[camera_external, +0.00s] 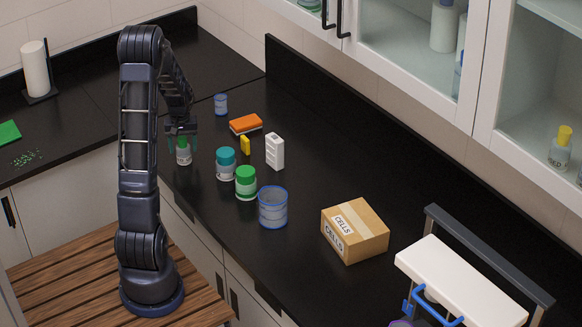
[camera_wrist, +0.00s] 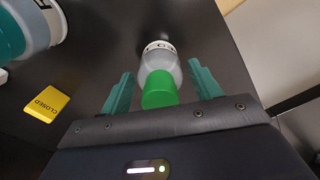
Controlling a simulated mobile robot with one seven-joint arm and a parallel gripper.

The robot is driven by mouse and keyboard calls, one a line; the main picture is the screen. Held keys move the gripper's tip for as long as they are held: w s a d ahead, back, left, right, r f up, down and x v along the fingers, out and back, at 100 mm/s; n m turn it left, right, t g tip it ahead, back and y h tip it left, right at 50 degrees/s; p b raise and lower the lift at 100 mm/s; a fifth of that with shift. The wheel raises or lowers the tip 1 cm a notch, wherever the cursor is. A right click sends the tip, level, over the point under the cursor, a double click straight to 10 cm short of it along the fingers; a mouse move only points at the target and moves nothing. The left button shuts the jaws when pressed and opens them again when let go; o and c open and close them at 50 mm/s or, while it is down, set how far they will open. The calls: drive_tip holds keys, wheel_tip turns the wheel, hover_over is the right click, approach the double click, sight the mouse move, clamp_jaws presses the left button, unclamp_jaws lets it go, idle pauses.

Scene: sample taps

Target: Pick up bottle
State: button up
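A small bottle with a green cap and a pale grey body stands on the black counter in the external view (camera_external: 183,157), directly below my gripper (camera_external: 182,132). In the wrist view the bottle (camera_wrist: 160,62) lies between the two green fingers of my gripper (camera_wrist: 160,76). The fingers are open, one on each side, with a visible gap to the bottle on both sides. Its green cap points toward the palm. Part of its label shows, but most of the text is hidden.
A teal-lidded jar (camera_external: 226,165) and a green-lidded jar (camera_external: 246,184) stand to the right. A blue-rimmed beaker (camera_external: 273,209) and a "CELLS" box (camera_external: 355,231) stand farther right.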

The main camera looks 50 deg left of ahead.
drive_tip(key=c, duration=0.8)
drive_tip(key=shift+o, duration=0.2)
